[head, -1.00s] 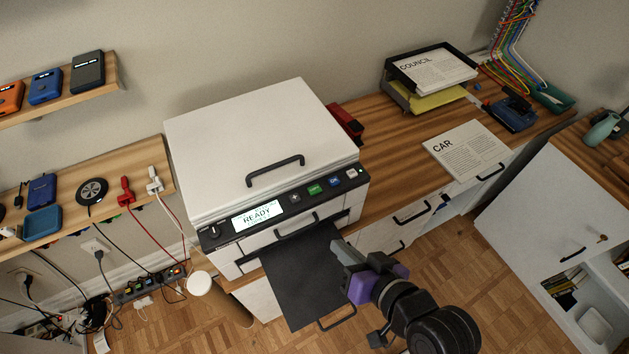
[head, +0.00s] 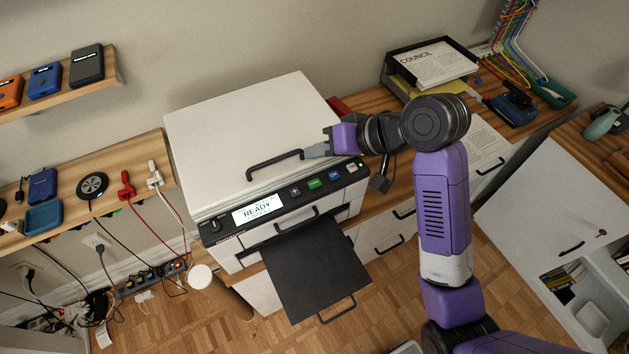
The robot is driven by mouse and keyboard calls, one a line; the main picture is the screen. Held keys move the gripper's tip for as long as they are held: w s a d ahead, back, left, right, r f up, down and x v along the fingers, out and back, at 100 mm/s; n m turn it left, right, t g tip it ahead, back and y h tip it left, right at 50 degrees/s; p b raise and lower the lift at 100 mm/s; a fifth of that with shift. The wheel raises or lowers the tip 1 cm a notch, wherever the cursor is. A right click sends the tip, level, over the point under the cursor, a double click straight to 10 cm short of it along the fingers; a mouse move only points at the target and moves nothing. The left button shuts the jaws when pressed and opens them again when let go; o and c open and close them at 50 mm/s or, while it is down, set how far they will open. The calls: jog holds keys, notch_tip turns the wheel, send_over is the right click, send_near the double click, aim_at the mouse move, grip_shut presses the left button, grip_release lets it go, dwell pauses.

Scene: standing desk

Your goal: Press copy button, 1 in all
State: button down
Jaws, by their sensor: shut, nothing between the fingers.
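The white printer (head: 235,125) stands on the wooden desk with its lid closed and a black handle (head: 275,163) on the lid. Its dark control panel (head: 285,197) has a lit display (head: 257,209) reading READY. To the right of the display are several buttons: a grey one with a plus (head: 295,191), a green button (head: 314,184), a blue button (head: 334,176) and a white one (head: 351,168). Their labels are too small to read surely. My gripper (head: 308,152) is shut and empty, pointing left above the lid's front edge, close to the handle's right end. Whether it touches cannot be told.
The black output tray (head: 312,270) sticks out in front of the printer. A paper holder (head: 435,68) stands at the back right, and a printed sheet (head: 478,140) is partly behind my arm. Shelves with devices are at left.

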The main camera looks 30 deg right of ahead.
jog(key=shift+d+r, duration=0.2)
jog(key=shift+r, duration=0.15)
jog(key=shift+f, duration=0.15)
jog(key=b, duration=0.8)
send_over(319, 185)
notch_tip(319, 185, down, 7)
jog(key=shift+r, duration=0.15)
jog(key=shift+f, duration=0.95)
jog(key=shift+f, duration=0.15)
dwell(0.7)
jog(key=shift+f, duration=0.25)
jog(key=shift+f, duration=0.4)
dwell(0.6)
jog(key=shift+r, duration=0.2)
jog(key=shift+r+p, duration=0.65)
jog(key=shift+p, duration=0.35)
